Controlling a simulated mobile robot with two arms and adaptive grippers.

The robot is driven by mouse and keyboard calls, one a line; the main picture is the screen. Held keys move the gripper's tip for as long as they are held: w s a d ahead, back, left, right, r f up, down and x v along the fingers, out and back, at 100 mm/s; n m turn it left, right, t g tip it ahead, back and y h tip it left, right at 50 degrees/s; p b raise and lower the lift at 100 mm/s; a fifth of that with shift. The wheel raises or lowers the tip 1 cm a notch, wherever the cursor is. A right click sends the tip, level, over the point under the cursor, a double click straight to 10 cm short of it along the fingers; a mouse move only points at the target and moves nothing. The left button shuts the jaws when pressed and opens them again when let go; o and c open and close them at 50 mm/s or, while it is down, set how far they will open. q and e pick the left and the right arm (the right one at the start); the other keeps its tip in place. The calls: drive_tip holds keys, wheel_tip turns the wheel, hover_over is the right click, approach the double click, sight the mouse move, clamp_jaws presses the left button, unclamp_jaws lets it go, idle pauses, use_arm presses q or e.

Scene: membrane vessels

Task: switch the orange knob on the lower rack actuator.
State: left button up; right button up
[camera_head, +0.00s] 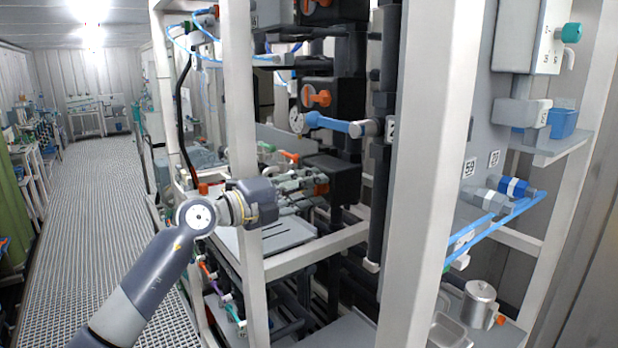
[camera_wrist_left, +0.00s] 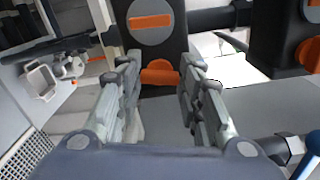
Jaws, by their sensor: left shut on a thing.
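The orange knob (camera_head: 321,188) on the lower black actuator (camera_head: 340,172) shows at my left gripper's fingertips in the head view. My left gripper (camera_head: 318,181) reaches into the rack from the left, past a white post. In the left wrist view the orange knob (camera_wrist_left: 159,74) lies between the fingertips of my left gripper (camera_wrist_left: 160,80), which is shut on it. My right gripper is in neither view.
A second orange knob on a grey disc (camera_wrist_left: 150,22) sits above in the left wrist view. In the head view a blue-handled valve (camera_head: 328,122) juts out above my gripper. White rack posts (camera_head: 425,150) stand in front. A metal jug (camera_head: 480,303) stands lower right.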

use_arm(q)
drive_tip(key=shift+r+n+p, duration=0.1)
drive_tip(key=shift+n+p, duration=0.25)
drive_tip(key=shift+n, duration=0.05)
drive_tip(key=o, duration=1.1)
drive_tip(key=shift+w+a, duration=0.1)
drive_tip(key=shift+c, duration=0.2)
drive_tip(key=v, duration=1.2)
